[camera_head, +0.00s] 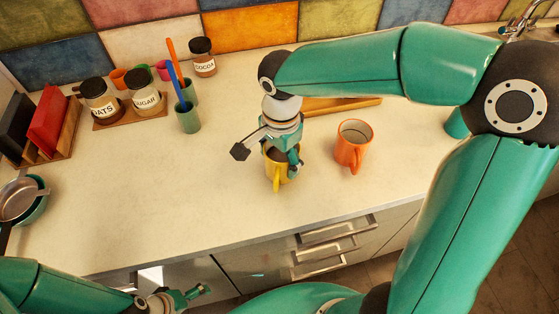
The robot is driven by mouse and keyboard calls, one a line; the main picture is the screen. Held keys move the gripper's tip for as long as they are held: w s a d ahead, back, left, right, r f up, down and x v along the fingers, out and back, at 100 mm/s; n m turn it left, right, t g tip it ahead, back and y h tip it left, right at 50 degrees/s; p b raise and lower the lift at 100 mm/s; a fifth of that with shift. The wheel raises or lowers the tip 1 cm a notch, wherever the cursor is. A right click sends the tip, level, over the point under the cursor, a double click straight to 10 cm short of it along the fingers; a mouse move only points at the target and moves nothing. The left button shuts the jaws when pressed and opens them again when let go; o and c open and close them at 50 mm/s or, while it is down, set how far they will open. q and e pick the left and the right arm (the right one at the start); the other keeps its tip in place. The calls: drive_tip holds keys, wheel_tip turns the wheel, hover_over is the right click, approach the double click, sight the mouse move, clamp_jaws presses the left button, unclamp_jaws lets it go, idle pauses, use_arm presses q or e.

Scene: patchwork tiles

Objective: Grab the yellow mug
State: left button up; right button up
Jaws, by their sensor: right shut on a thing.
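The yellow mug (275,176) stands on the pale countertop near the middle of the view, its handle toward the front edge. My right gripper (286,158) comes down from above and is shut on the mug at its rim. The gripper hides part of the mug's top and right side. My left gripper (186,297) is at the bottom left, low in front of the counter and away from the mug. Its fingers are small and it is unclear how far apart they are.
An orange mug (354,145) stands just right of the yellow one. A wooden board (340,104) lies behind my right arm. Jars (98,100), a green utensil cup (187,118), a rack (55,130) and pans (20,200) stand to the left. The front-left counter is clear.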

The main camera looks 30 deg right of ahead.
drive_tip(key=shift+r, duration=0.25)
